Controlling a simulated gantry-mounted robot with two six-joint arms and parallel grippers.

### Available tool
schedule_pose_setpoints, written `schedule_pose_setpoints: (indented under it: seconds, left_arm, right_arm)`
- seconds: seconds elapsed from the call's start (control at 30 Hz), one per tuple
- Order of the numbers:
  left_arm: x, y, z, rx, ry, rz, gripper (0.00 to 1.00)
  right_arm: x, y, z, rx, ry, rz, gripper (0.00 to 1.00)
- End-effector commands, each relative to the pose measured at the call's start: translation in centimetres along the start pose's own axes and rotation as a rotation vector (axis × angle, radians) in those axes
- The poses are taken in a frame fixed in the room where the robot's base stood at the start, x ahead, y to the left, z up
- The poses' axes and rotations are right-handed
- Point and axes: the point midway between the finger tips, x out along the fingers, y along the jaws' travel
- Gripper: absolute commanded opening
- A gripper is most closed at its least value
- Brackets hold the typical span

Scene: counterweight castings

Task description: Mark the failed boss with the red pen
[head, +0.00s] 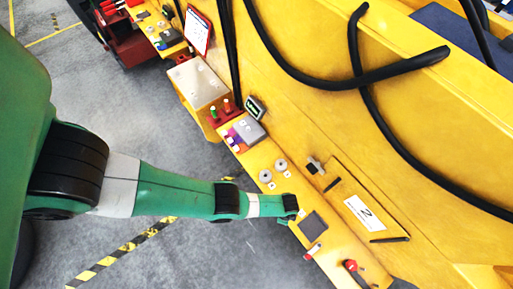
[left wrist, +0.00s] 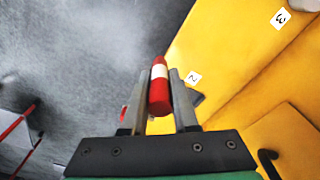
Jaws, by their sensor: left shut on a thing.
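My left gripper (head: 293,212) hangs over the yellow ledge at the end of the green arm; its fingers are hard to make out in the head view. In the left wrist view, the gripper (left wrist: 158,100) is shut on the red pen (left wrist: 159,88), a red cylinder with a white band, pointing away from the palm. Two round grey bosses (head: 266,176) (head: 281,164) stand on the ledge just beyond the gripper, apart from it. Small number tags lie nearby; "2" (left wrist: 193,78) and "3" (left wrist: 279,18) show in the wrist view. My right gripper is out of view.
A dark square pad (head: 313,224) and a red-and-white cylinder (head: 313,252) lie on the ledge near the gripper. A red knob (head: 351,265) is at its near end. A grey box (head: 248,130) and a red-framed tablet (head: 198,32) are farther up. Black hoses (head: 400,70) cross the yellow machine.

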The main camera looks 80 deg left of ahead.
Motion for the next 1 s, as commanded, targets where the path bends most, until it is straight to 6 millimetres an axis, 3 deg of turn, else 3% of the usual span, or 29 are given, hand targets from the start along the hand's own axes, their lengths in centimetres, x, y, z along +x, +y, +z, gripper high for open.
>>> schedule_pose_setpoints:
  seconds: [0.1,0.3,0.4,0.5,0.77,1.0]
  left_arm:
    - [-0.1,-4.3,3.3,-0.277,0.085,-0.018,0.0]
    - [-2.6,-10.0,10.7,-0.793,0.256,-0.117,0.0]
    - [-4.2,-11.3,13.7,-0.977,0.316,-0.178,0.0]
    - [-5.5,-12.0,15.4,-1.083,0.351,-0.22,0.0]
    - [-5.8,-12.3,16.1,-1.126,0.365,-0.239,0.0]
    - [-3.9,-12.3,16.2,-1.123,0.364,-0.238,0.0]
  right_arm:
    - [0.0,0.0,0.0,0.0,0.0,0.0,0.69]
    - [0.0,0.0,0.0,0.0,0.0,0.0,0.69]
    - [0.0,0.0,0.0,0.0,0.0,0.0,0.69]
    - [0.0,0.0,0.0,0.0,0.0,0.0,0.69]
    - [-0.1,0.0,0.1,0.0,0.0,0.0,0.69]
    - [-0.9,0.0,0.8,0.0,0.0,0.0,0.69]
